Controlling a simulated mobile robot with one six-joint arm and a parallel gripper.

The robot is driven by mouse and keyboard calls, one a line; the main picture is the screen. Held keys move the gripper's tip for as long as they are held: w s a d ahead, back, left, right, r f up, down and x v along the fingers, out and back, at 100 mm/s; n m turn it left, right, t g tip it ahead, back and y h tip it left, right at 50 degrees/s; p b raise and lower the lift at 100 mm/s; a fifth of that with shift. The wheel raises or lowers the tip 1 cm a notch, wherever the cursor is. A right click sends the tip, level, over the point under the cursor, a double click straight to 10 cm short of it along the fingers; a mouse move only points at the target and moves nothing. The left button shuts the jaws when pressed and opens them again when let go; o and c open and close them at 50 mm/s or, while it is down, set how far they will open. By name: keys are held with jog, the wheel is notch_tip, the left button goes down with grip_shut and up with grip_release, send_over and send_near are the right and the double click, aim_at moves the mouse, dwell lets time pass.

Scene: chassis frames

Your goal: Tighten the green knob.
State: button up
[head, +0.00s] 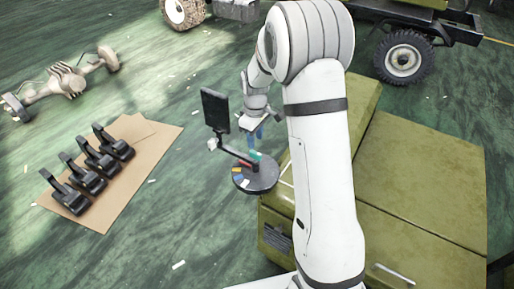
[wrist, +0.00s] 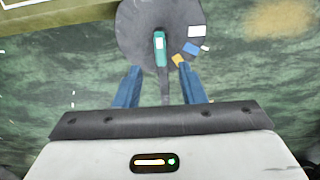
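The green knob (wrist: 160,46) is a small upright-looking bar with a pale patch, in the wrist view above a dark round disc (wrist: 130,25). In the head view a bit of green, likely the same knob (head: 256,155), shows just below my gripper (head: 254,138). In the wrist view my gripper (wrist: 160,68) has its two blue fingers apart, one on each side of the knob's lower end and a dark bar. A gap shows on both sides, so the fingers do not seem to touch it. How far the tips are above the knob is unclear.
White, blue and yellow patches lie on the disc's right side. A dark screen (head: 215,110) stands on an arm close left of my gripper. An olive chest (head: 420,185) is at right; several black pedals (head: 85,170) lie on cardboard (head: 150,140) at left.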

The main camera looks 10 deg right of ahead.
aim_at(256, 152)
notch_tip(256, 152, down, 7)
jog(key=shift+r+p, duration=0.15)
jog(key=shift+p, duration=0.45)
jog(key=shift+c, duration=0.6)
